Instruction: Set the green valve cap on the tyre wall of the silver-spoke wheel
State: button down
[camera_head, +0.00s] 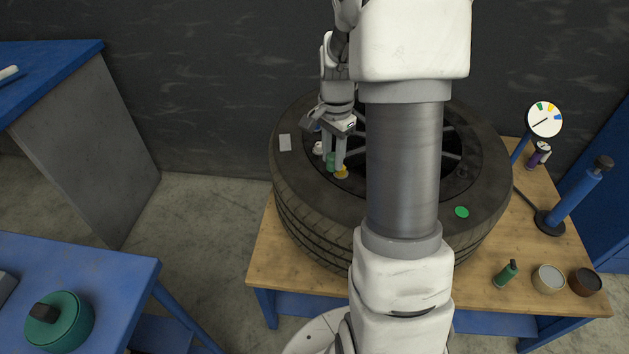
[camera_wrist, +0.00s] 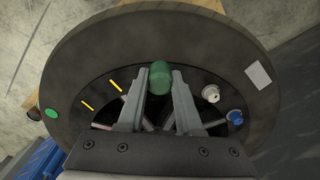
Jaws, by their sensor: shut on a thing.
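The silver-spoke wheel lies flat on a wooden bench, its black tyre (camera_head: 300,195) facing up; my arm hides much of its middle. My gripper (camera_head: 333,166) points down over the left part of the tyre wall. It is shut on the green valve cap (camera_wrist: 160,78), which sits between the fingertips in the wrist view. The cap (camera_head: 331,160) is partly covered by the fingers in the head view. I cannot tell whether it touches the tyre.
A grey patch (camera_head: 285,142) and green disc (camera_head: 461,212) lie on the tyre. A gauge (camera_head: 544,119), blue pump (camera_head: 580,195), green bottle (camera_head: 506,274) and tins (camera_head: 549,279) stand at right.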

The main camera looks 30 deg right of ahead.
send_over(314, 189)
notch_tip(314, 189, down, 3)
jog(key=shift+r+b, duration=0.15)
jog(key=shift+b, duration=0.15)
jog(key=shift+f+b, duration=0.5)
jog(key=shift+f, duration=1.4)
jog(key=shift+f, duration=0.2)
jog(key=c, duration=0.6)
grip_release()
jog(key=shift+d+r, duration=0.1)
